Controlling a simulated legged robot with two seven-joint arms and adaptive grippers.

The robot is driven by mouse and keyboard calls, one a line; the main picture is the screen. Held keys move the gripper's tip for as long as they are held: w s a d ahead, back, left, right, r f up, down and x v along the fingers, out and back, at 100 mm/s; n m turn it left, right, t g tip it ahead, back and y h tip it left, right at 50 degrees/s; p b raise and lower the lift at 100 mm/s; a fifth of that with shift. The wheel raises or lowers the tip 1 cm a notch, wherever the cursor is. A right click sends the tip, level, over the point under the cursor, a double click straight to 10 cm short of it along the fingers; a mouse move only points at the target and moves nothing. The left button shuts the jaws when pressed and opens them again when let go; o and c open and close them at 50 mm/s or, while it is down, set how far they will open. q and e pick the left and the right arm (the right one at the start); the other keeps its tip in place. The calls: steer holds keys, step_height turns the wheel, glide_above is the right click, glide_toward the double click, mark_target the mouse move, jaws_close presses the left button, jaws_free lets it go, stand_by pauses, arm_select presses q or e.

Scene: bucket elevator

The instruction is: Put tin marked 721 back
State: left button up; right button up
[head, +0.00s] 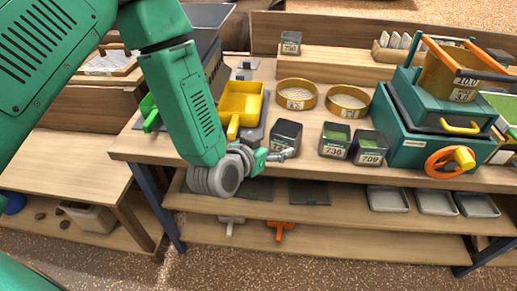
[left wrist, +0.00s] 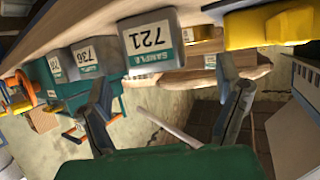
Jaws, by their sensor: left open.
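The tin marked 721 (left wrist: 152,42) is dark grey with a white label, and its number reads in the left wrist view. In the head view a dark tin (head: 286,132) stands at the table's front edge, its label partly hidden by my left gripper (head: 276,155). My left gripper is open. In the left wrist view its fingers (left wrist: 166,75) are spread to either side of tin 721, which appears in the gap beyond them; I cannot tell whether they touch it. My right gripper is not in view.
Tins 736 (head: 334,140) and 709 (head: 369,148) stand to the right, beside a teal machine (head: 408,130) with an orange wheel. Two round sieves (head: 297,95) are behind. A yellow scoop tray (head: 240,100) is left. Another tin (head: 290,43) sits on the raised back shelf (head: 335,62).

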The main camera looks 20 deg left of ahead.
arm_select(q)
steer(key=d+v, duration=0.1)
steer(key=v, duration=0.5)
steer(key=s+a+f+g, duration=0.3)
steer(key=s+f, duration=0.3)
steer(key=s, duration=0.2)
steer(key=s+a+f+g+y, duration=0.1)
steer(key=s+a+f+g, duration=0.2)
steer(key=s+f+g, duration=0.2)
steer(key=s+a+f+n+g+y, duration=0.1)
steer(key=s+a+f+g, duration=0.3)
steer(key=s+f, duration=0.5)
steer(key=s, duration=0.4)
steer(key=shift+s+g, duration=0.2)
steer(key=shift+g, duration=0.2)
